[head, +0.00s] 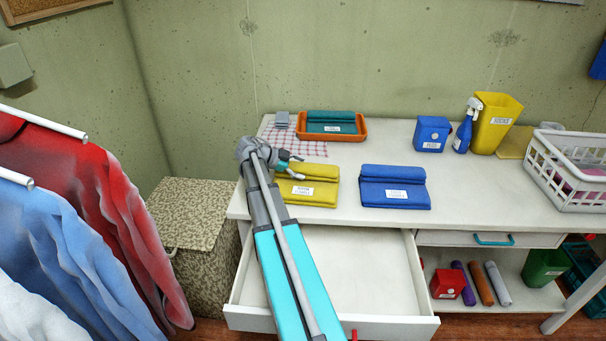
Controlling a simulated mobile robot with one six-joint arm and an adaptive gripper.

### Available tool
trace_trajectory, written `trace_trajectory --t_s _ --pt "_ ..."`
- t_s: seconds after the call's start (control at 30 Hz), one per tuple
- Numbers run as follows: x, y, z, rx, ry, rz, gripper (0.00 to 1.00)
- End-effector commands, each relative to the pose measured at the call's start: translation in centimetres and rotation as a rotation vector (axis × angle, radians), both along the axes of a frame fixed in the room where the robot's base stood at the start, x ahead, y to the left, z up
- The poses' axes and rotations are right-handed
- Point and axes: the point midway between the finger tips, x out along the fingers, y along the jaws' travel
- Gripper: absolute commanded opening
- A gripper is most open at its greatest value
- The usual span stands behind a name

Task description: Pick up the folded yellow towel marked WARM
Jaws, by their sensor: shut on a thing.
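The folded yellow towel (318,191) lies on the white table, left of the folded blue towel. It has a white label on its front, too small to read for sure. My gripper (297,167) is at the towel's back left part and is shut on it. My wrist partly hides the towel's left end. The towel appears level and at the table top; I cannot tell whether it is lifted clear of it.
A folded blue towel (396,195) lies to the right. An orange tray (357,136) with a teal towel (331,116) stands behind on a checked cloth (312,149). An open, empty drawer (352,268) juts out below. A blue box (432,132), spray bottle (464,131) and white basket (566,178) stand right.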

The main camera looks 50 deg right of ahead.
Motion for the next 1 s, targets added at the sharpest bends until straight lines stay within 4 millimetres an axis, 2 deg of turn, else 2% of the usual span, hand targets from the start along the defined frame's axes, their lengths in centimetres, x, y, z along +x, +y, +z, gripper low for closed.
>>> trace_trajectory --t_s 0.27,0.6,1.0 --pt "-0.1 0.1 0.8 0.002 0.000 -0.002 0.28" --pt "0.0 0.1 3.6 0.001 -0.001 0.000 0.28" --pt "-4.0 -0.9 8.4 0.000 -0.001 -0.001 0.28"
